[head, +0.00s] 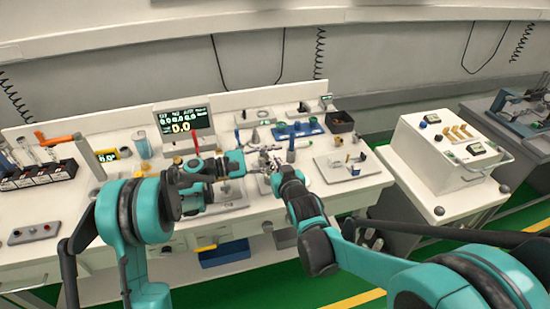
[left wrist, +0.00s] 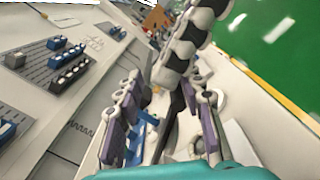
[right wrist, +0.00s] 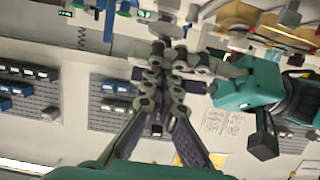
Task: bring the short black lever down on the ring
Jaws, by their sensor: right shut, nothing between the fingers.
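In the left wrist view, a dark bar (left wrist: 171,122), possibly the short black lever, stands between the spread, purple-padded fingers of my left gripper (left wrist: 162,125), with a gap on both sides. My right gripper's links cross close above the left one in the left wrist view.
A monitor (head: 184,122) stands behind on the white bench. A blue tray (head: 297,131) and a black bin (head: 340,122) lie to the right. Racks of small blocks (left wrist: 60,62) show in the left wrist view. A white cart (head: 440,160) stands right.

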